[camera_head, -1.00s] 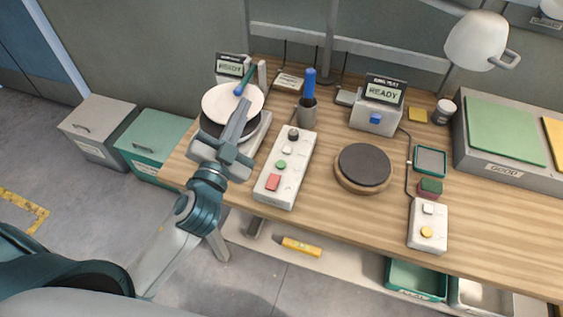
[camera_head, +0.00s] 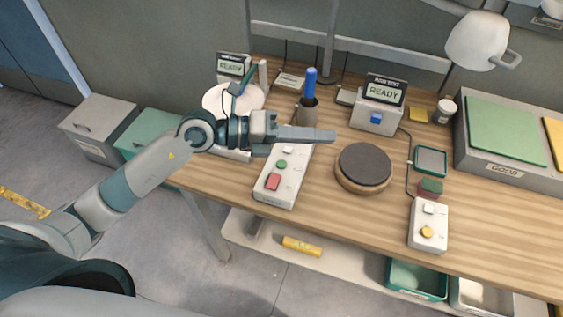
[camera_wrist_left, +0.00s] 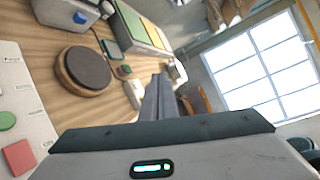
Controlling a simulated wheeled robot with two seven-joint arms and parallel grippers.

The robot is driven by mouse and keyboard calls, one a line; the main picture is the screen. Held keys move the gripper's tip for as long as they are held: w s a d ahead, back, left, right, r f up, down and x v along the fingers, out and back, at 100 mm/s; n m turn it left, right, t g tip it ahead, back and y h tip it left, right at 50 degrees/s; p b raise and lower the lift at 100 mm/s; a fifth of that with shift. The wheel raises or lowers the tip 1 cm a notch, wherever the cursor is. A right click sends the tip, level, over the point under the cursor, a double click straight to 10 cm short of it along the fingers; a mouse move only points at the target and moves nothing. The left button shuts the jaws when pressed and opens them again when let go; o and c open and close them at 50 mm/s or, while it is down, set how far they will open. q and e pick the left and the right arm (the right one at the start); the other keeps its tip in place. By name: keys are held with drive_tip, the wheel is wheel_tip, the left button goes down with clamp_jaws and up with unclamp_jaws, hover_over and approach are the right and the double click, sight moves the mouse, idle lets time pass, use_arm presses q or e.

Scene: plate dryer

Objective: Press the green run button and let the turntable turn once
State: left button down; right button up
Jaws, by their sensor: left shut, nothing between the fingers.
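The green run button (camera_head: 281,164) sits on a white control box (camera_head: 272,196) left of centre on the bench, with a red button (camera_head: 272,182) below it. The green button also shows at the left edge of the left wrist view (camera_wrist_left: 6,121). The turntable dryer holds a white plate (camera_head: 222,97), partly hidden behind my left arm. My left gripper (camera_head: 334,136) is shut and empty. In the head view it crosses over the upper part of the control box, its fingers pointing right, apart from the green button. My right gripper is not in view.
A round dark-topped disc (camera_head: 365,165) stands right of the control box. A blue-handled tool (camera_head: 310,84) stands upright in a holder behind. A display box (camera_head: 377,117) reads READY. A second white box (camera_head: 428,225) has a yellow button.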

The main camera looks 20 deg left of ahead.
use_arm(q)
drive_tip(key=w+a+f+y, duration=0.2)
drive_tip(key=a+f+y, duration=0.1)
drive_tip(key=a+f, duration=0.15)
drive_tip(key=y, duration=0.5)
hover_over(277, 165)
wheel_tip(277, 165, down, 4)
drive_tip(key=shift+r, duration=0.25)
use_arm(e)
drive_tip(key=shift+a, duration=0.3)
use_arm(q)
drive_tip(key=shift+f, duration=0.15)
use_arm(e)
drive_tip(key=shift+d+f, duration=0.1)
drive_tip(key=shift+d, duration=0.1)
